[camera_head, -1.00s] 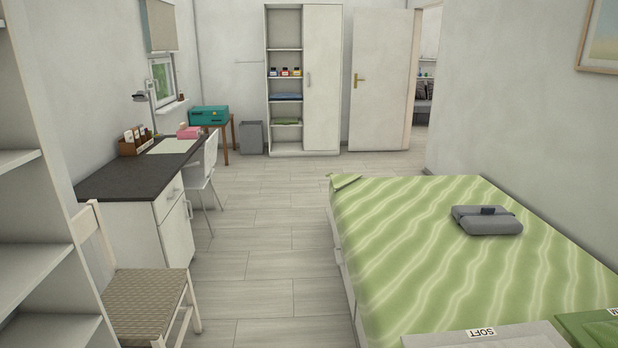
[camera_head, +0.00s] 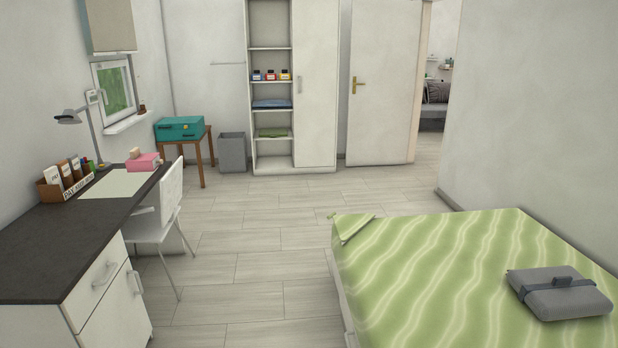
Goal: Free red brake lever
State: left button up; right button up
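No red brake lever can be made out in the head view. Neither of my grippers shows. A grey folded bundle with a dark strap (camera_head: 560,292) lies on the green striped bed (camera_head: 430,262) at the lower right. A teal case (camera_head: 180,128) sits on a small wooden table (camera_head: 204,160) by the window wall.
A dark-topped desk (camera_head: 60,240) with a white chair (camera_head: 166,208) runs along the left. A grey bin (camera_head: 232,152) and an open-shelved white wardrobe (camera_head: 316,90) stand at the back. A door (camera_head: 384,85) stands beside an opening. The floor (camera_head: 255,240) between desk and bed is clear.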

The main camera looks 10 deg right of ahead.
aim_at(435, 280)
jog(key=i, duration=2.3)
jog(key=i+j+z, duration=0.1)
jog(key=i+z, duration=0.35)
jog(key=i+j+z, duration=0.4)
jog(key=i, duration=0.15)
jog(key=i+j+z, duration=0.3)
jog(key=i+z, duration=0.15)
jog(key=i+j+z, duration=0.55)
jog(key=j+z, duration=0.35)
jog(key=j, duration=0.3)
jog(key=i+j+z, duration=0.15)
jog(key=j+z, duration=0.25)
jog(key=j, duration=0.3)
jog(key=j+z, duration=0.4)
jog(key=j, duration=0.6)
jog(key=u, duration=0.15)
jog(key=j+u, duration=0.35)
jog(key=i+j+u, duration=0.15)
jog(key=j+u, duration=0.15)
jog(key=j, duration=0.25)
jog(key=i+j+z, duration=0.2)
jog(key=i+j, duration=0.6)
jog(key=i+z, duration=0.4)
jog(key=i+j+z, duration=0.1)
jog(key=i+z, duration=0.3)
jog(key=i+j+z, duration=0.6)
jog(key=i+z, duration=0.15)
